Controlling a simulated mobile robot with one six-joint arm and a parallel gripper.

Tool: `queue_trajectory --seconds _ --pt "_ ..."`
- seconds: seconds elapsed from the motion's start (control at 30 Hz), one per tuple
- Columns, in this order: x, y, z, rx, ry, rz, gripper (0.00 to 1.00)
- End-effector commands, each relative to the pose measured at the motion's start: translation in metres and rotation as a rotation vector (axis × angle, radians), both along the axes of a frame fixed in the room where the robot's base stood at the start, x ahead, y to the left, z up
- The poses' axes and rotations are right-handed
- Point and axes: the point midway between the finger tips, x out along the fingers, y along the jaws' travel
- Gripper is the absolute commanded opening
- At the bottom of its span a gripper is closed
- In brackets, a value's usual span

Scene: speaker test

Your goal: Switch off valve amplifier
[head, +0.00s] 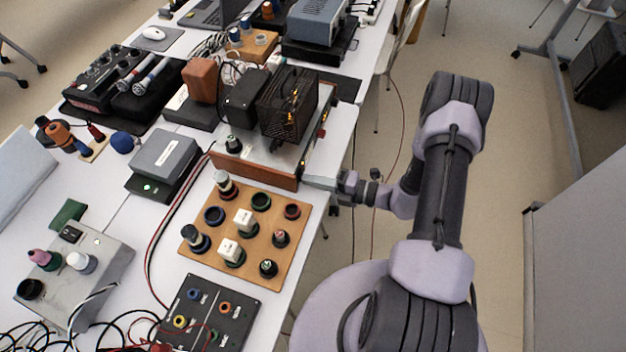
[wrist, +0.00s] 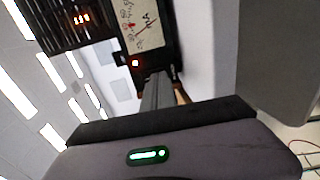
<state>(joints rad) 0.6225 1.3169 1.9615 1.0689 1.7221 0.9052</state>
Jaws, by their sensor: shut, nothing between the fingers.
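The valve amplifier (head: 268,168) stands at the table's right edge, with a wooden side and a metal top. Its valves glow orange inside a black cage (head: 288,104), which also shows at the upper left of the wrist view (wrist: 60,18). Its dark panel faces right; the wrist view shows a meter (wrist: 140,22) and a lit orange lamp (wrist: 135,63) there. My gripper (head: 310,182) is shut and empty at the amplifier's near right corner. In the wrist view its fingers (wrist: 158,82) reach the panel just below the lamp. I cannot tell whether they touch it. No switch is clearly visible; the fingers cover part of the panel.
A wooden board with several round posts (head: 205,262) lies in front of the amplifier. A grey box with a green light (head: 165,152) is to its left. A black terminal panel (head: 240,318) is nearer.

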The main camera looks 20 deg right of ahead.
Motion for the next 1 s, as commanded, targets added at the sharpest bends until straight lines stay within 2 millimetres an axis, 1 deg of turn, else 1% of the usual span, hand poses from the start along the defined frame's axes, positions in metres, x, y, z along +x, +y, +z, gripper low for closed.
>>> queue_trajectory --seconds 0.13,1.0 --pt "0.0059 0.0084 -0.0086 0.000 0.000 0.001 0.00" --pt "0.0059 0.0092 -0.0081 -0.001 0.000 0.004 0.00"
